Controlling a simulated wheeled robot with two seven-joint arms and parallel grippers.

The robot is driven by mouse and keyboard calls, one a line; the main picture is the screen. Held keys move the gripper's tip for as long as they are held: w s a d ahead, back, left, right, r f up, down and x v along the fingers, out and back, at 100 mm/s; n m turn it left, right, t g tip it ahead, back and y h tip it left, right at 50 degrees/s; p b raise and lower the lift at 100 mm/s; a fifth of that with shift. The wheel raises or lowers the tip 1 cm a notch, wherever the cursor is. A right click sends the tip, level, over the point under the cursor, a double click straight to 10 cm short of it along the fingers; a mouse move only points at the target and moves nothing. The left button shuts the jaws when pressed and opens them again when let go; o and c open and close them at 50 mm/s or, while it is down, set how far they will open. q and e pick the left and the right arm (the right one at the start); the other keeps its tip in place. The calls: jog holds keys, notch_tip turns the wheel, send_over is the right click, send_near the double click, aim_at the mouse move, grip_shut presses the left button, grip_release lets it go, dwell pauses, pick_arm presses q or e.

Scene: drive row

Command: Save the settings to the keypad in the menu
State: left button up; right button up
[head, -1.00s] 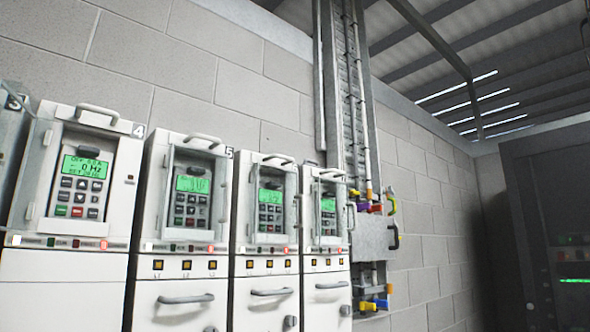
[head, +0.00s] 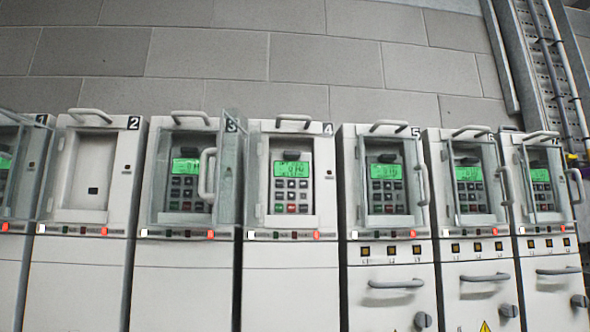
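Drive cabinets stand in a row, each with a recess near its top. The keypad (head: 291,188) of drive 4 has a lit green screen, dark keys, and a red and a green key; no door covers its recess. Another keypad (head: 185,190) sits in drive 3 behind a clear door (head: 228,170) that looks swung partly open. Drive 2's recess (head: 92,185) holds no keypad, only a small dark socket. The keypad of drive 5 (head: 387,190) also has a lit green screen. The screen text is too small to read. Neither gripper is in view.
More cabinets with lit keypads stand at the right (head: 470,190) and at the far left edge. Their handles and knobs stick out at the front. A cable tray (head: 548,75) runs up the block wall at the right.

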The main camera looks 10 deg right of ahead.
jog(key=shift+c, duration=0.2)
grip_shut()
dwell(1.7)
